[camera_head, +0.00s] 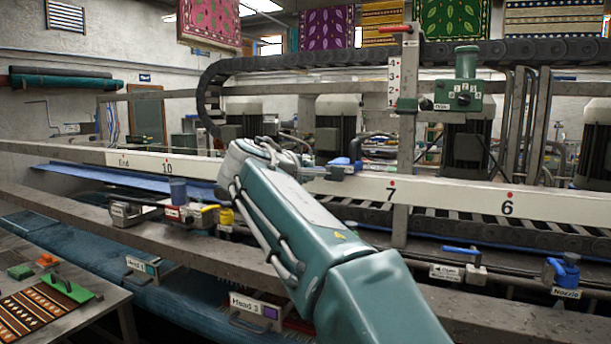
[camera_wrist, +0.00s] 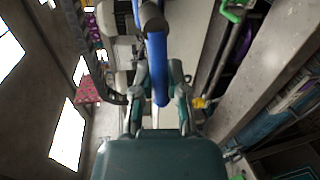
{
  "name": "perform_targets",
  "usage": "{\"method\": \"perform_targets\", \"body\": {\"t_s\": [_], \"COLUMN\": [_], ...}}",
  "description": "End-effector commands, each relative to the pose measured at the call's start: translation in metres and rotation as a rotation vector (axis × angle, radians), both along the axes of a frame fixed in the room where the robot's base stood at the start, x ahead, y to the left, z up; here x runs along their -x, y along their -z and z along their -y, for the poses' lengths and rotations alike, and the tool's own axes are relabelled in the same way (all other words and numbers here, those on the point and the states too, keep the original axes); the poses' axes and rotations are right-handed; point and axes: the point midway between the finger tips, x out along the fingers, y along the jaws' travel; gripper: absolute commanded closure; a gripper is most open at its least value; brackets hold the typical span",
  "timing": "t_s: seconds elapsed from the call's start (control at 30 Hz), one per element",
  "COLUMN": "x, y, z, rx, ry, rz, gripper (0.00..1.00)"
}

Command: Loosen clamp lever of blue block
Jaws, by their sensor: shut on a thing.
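A blue block (camera_head: 341,162) sits on the white numbered rail (camera_head: 440,192), just right of my gripper (camera_head: 297,160) in the head view. In the wrist view, a long blue lever (camera_wrist: 157,60) lies between the two fingers of my gripper (camera_wrist: 160,92). The fingers are shut on it, one on each side, and its lower end reaches down between them. The lever's upper end meets a dark round part. My wrist and forearm hide part of the rail and the grip in the head view.
A green head unit (camera_head: 465,85) stands at the right behind the rail. A table with a rug sample (camera_head: 35,312) is at the lower left.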

Motion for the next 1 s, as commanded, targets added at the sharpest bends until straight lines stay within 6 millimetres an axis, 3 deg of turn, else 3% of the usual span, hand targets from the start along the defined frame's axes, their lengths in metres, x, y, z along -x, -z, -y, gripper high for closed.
{"method": "perform_targets", "body": {"t_s": [0.57, 0.6, 0.67, 1.0], "x": [-0.001, -0.0011, -0.0012, -0.0001], "y": [0.0021, 0.0022, 0.0022, -0.0002], "z": [-0.0002, -0.0001, -0.0002, -0.0007], "rx": [-0.035, -0.034, -0.034, -0.033], "ry": [0.002, 0.002, 0.002, 0.001], "rz": [0.005, 0.005, 0.005, 0.009], "gripper": [1.0, 0.73, 0.46, 0.46]}}
